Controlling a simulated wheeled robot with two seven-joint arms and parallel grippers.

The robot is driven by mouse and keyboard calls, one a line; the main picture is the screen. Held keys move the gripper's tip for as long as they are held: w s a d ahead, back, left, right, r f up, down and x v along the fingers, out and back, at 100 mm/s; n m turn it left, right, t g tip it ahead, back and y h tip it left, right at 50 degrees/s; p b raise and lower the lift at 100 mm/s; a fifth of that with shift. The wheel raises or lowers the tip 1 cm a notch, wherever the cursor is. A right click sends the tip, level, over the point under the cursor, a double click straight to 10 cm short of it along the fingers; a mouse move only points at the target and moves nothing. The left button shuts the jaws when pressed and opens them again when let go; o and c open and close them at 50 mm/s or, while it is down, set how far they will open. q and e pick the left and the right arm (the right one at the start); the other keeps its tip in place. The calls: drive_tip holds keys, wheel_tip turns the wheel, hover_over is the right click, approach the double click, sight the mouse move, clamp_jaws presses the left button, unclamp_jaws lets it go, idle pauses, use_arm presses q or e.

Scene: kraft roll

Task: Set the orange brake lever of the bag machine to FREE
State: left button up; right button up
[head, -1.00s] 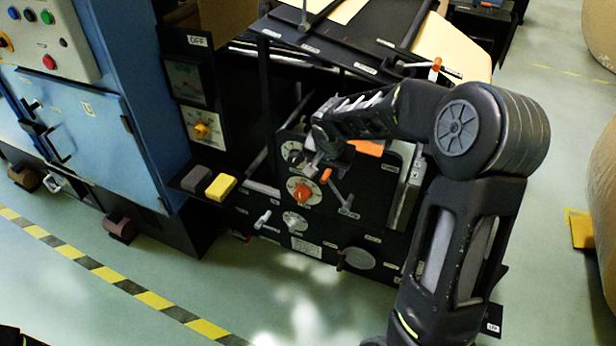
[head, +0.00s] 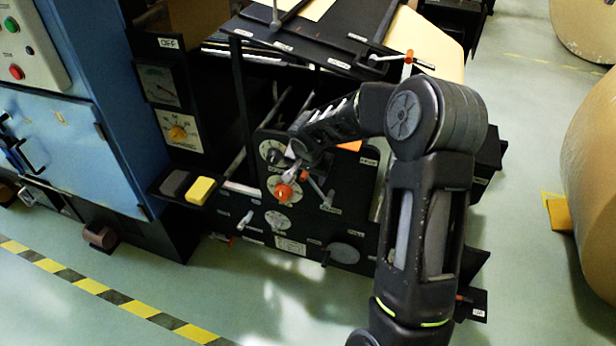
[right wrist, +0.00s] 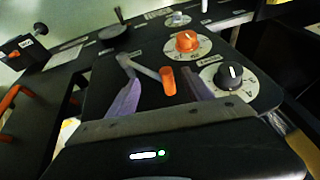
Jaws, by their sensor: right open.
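The bag machine's black side panel (head: 350,190) faces me. A grey lever with an orange grip (head: 304,176) sits on it, its arm slanting down right to a pivot in the head view. My right gripper (head: 290,168) is at the panel, just above and left of this grip. In the right wrist view the orange grip (right wrist: 168,81) shows between the spread fingers of my right gripper (right wrist: 162,92), with gaps on both sides. I cannot tell how deep it lies between them. The lever's setting labels are too small to read. My left gripper is out of view.
An orange knob (right wrist: 187,42) and a black knob (right wrist: 228,76) on white dials sit close to the fingers. A blue cabinet (head: 50,145) stands left, with a yellow block (head: 201,190) on its ledge. Large paper rolls (head: 592,165) stand right. Green floor lies in front.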

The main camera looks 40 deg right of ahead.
drive_tip(key=shift+x, duration=1.1)
drive_tip(key=shift+c, duration=0.2)
drive_tip(key=shift+r, duration=0.1)
drive_tip(key=c, duration=1.2)
drive_tip(key=shift+w, duration=0.1)
clamp_jaws()
drive_tip(key=shift+a, duration=0.1)
